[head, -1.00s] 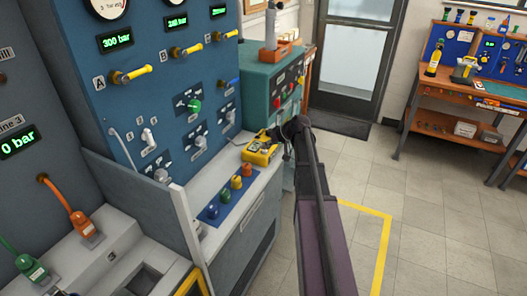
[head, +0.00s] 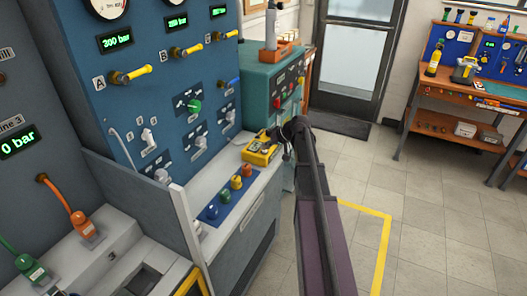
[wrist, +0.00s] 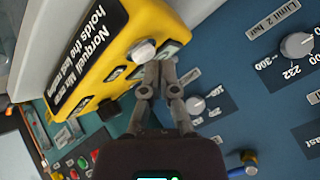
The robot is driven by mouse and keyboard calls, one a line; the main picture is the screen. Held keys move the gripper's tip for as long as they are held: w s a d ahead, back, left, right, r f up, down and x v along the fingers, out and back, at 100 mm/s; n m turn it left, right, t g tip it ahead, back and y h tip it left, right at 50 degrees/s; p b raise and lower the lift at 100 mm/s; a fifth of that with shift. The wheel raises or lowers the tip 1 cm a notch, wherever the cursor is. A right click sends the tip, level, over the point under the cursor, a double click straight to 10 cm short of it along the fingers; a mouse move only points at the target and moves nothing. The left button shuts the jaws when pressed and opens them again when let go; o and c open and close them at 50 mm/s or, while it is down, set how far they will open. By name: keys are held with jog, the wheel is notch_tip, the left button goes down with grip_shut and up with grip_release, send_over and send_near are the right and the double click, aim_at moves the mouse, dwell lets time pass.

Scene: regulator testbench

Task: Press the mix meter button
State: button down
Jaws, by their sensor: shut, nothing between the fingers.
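The mix meter (head: 259,152) is a yellow box on the grey bench, at the end of the row of coloured knobs. In the wrist view the yellow mix meter (wrist: 130,40) fills the upper left, with a black label and small dark windows. A round pale grey button (wrist: 142,50) stands out from its face. My gripper (wrist: 160,68) is shut and empty, its fingertips close beside the button and over the meter's edge. I cannot tell whether they touch. In the head view the gripper's tips are hard to make out beside the meter, at the end of my dark arm.
A blue panel (head: 150,60) with gauges, valves and knobs rises behind the bench. Several coloured knobs (head: 226,194) stand left of the meter. A green cabinet (head: 262,85) is beyond it. Open tiled floor (head: 400,220) lies to the right, with a workbench (head: 470,90) farther back.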

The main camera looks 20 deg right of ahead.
aim_at(266, 151)
jog(key=shift+f, duration=0.15)
jog(key=shift+f+b, duration=0.3)
jog(key=shift+b, duration=0.1)
jog(key=shift+w+r, duration=0.1)
jog(key=shift+r, duration=0.15)
jog(key=shift+r+p, duration=0.25)
jog(key=shift+p, duration=0.2)
notch_tip(266, 151, up, 6)
jog(key=p, duration=0.6)
dwell(0.4)
dwell(1.0)
